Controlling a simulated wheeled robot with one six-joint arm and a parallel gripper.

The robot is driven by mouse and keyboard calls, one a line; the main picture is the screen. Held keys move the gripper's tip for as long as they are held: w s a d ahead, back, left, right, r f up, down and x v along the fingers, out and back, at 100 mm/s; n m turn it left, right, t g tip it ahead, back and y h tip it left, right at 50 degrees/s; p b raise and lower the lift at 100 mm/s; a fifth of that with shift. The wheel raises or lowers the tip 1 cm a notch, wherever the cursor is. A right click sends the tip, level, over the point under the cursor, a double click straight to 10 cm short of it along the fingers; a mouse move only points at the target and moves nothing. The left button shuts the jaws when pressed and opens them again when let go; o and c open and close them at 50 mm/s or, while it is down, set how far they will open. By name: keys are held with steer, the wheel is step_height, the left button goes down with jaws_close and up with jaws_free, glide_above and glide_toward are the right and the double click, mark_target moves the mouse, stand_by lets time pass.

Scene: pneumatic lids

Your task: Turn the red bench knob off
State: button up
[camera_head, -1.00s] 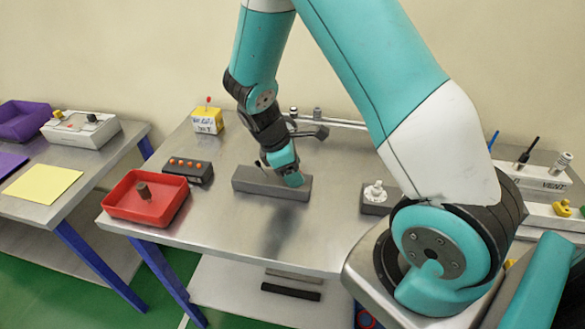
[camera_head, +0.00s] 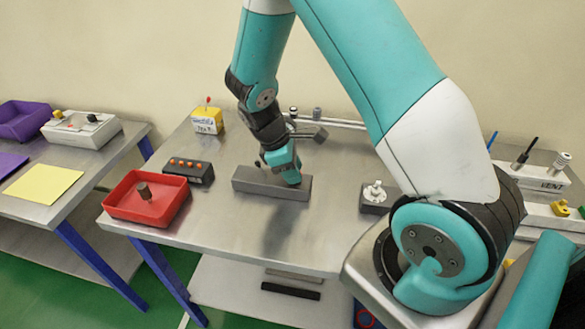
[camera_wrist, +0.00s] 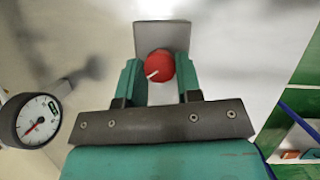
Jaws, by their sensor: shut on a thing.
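The red bench knob (camera_wrist: 160,66) is a round red dial with a white pointer line, set on a grey block (camera_head: 255,188) on the metal bench. In the wrist view the pointer runs slantwise, its outer end toward the lower left. My gripper (camera_wrist: 158,76) has one finger on each side of the knob and is shut on it. In the head view my gripper (camera_head: 284,178) is over the right part of the grey block and hides the knob.
A pressure gauge (camera_wrist: 36,120) is near the gripper. A red tray (camera_head: 125,200), a box with orange buttons (camera_head: 188,170) and a yellow block (camera_head: 208,121) stand left. A grey box with a white knob (camera_head: 375,196) stands right. Bare bench (camera_head: 235,225) lies in front.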

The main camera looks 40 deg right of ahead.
steer(key=m+y, duration=0.1)
steer(key=m, duration=0.2)
steer(key=shift+w+d+r+m+g+p, duration=0.1)
steer(key=shift+m+g+p, duration=0.2)
steer(key=shift+g+p, duration=0.1)
steer(key=m+y, duration=0.1)
steer(key=m, duration=0.3)
steer(key=shift+d+m+g+y, duration=0.1)
steer(key=shift+m+g+y, duration=0.2)
steer(key=shift+y, duration=0.1)
steer(key=m+y, duration=0.1)
steer(key=m, duration=0.3)
steer(key=shift+w+d+y+p, duration=0.1)
steer(key=shift+d+y+p, duration=0.05)
steer(key=shift+y+p, duration=0.25)
steer(key=shift+d+m+t+y, duration=0.1)
steer(key=shift+m+t+y, duration=0.4)
steer(key=shift+m, duration=1.5)
steer(key=o, duration=0.9)
steer(key=shift+o, duration=0.2)
